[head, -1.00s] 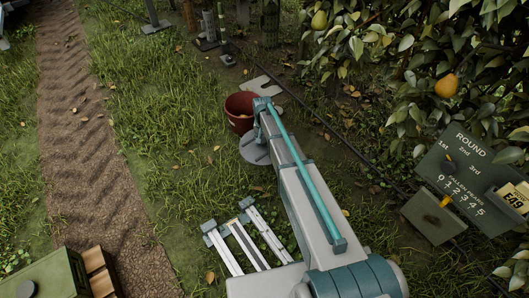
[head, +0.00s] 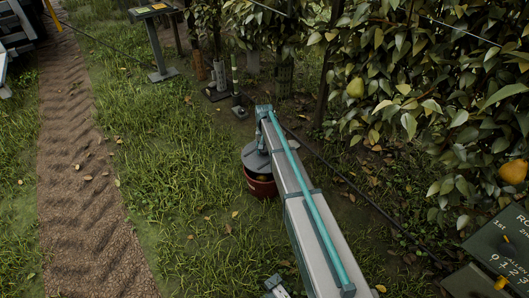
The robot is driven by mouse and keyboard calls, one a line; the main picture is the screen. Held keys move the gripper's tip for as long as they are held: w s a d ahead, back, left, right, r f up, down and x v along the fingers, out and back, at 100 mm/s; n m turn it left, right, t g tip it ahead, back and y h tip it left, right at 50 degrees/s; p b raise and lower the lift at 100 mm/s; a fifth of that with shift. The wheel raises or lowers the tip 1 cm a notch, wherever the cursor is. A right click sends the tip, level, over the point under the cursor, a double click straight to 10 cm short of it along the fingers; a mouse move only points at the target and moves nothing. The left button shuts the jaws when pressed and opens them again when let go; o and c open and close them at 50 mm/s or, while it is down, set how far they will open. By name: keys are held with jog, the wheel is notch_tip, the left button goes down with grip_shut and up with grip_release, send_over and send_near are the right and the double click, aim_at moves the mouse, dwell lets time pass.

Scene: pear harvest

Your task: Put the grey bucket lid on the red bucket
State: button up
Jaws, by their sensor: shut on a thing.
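The red bucket (head: 262,188) stands on the grass near the middle of the head view, partly behind my arm. The round grey bucket lid (head: 252,161) is over the bucket's mouth and hides much of it. A strip of the bucket's inside shows below the lid's near edge, so the lid looks raised or off-centre; I cannot tell if it touches the rim. My gripper (head: 261,143) is shut on the lid from above. Its fingertips are mostly hidden by my arm.
A dark hose (head: 358,195) runs over the ground to the right of my arm. The pear tree (head: 430,85) fills the upper right, with a scoreboard (head: 505,245) below it. A stand (head: 160,50) is at the upper left. Grass left of the bucket is clear.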

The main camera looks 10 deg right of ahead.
aim_at(265, 155)
jog(key=shift+s+f, duration=0.2)
jog(key=shift+f, duration=0.05)
notch_tip(265, 155, down, 3)
jog(key=b, duration=0.3)
jog(key=shift+f, duration=1.5)
jog(key=o, duration=1.3)
jog(key=shift+r+p, duration=2.2)
jog(key=shift+r, duration=0.8)
jog(key=shift+r, duration=0.1)
